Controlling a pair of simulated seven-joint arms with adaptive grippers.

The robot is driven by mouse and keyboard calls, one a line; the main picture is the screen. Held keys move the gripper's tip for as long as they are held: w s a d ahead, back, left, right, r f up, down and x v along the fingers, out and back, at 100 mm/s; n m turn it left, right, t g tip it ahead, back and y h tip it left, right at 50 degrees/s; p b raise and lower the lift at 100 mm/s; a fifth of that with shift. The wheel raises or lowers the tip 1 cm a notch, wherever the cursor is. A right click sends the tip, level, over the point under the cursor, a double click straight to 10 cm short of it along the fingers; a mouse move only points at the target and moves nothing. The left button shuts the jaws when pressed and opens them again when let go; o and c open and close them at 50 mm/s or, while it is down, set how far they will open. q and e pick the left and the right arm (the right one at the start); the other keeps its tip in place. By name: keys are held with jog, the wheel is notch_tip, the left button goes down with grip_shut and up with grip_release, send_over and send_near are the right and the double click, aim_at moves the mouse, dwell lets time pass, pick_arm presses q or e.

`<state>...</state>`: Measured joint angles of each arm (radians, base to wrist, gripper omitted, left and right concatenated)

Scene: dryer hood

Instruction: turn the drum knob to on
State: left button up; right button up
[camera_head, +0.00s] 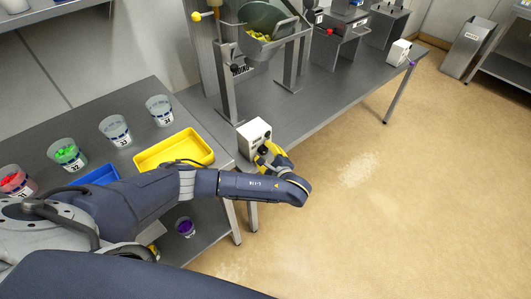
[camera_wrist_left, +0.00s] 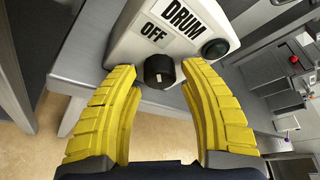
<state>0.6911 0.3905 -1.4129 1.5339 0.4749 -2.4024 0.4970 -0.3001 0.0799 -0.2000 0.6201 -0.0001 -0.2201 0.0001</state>
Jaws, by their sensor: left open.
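The drum control box (camera_head: 254,132) is a small white box at the near corner of the grey machine table. In the left wrist view the box (camera_wrist_left: 185,25) carries the labels DRUM and OFF. Its black round knob (camera_wrist_left: 159,71) has a small white mark, and a dark green round button (camera_wrist_left: 215,48) sits to its right. My left gripper (camera_head: 268,152) is at the box front. In the left wrist view its yellow fingers (camera_wrist_left: 162,88) are open, one on each side of the knob, apart from it. My right gripper is not in view.
A yellow tray (camera_head: 173,152), a blue tray (camera_head: 95,177) and several labelled cups (camera_head: 115,130) stand on the left table. The drum machine (camera_head: 265,25) stands behind the box. Another white box (camera_head: 400,52) is at the table's far end. Open floor lies right.

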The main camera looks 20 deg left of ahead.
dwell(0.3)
pick_arm(q)
grip_shut()
jog(key=shift+m, duration=0.3)
jog(key=shift+m+g, duration=0.7)
jog(key=shift+m, duration=0.2)
jog(key=m+g+y, duration=0.1)
jog(key=m+g, duration=0.1)
jog(key=m, duration=0.2)
jog(key=shift+w+g, duration=0.1)
jog(key=shift+g, duration=0.3)
jog(key=m+g+y, duration=0.1)
jog(key=m+g, duration=0.1)
jog(key=m, duration=0.1)
jog(key=shift+d+m+y, duration=0.1)
jog(key=shift+m+y, duration=0.2)
jog(key=shift+y, duration=0.1)
jog(key=shift+w+m+g+y, duration=0.1)
jog(key=shift+m+g+y, duration=0.4)
jog(key=shift+m, duration=0.7)
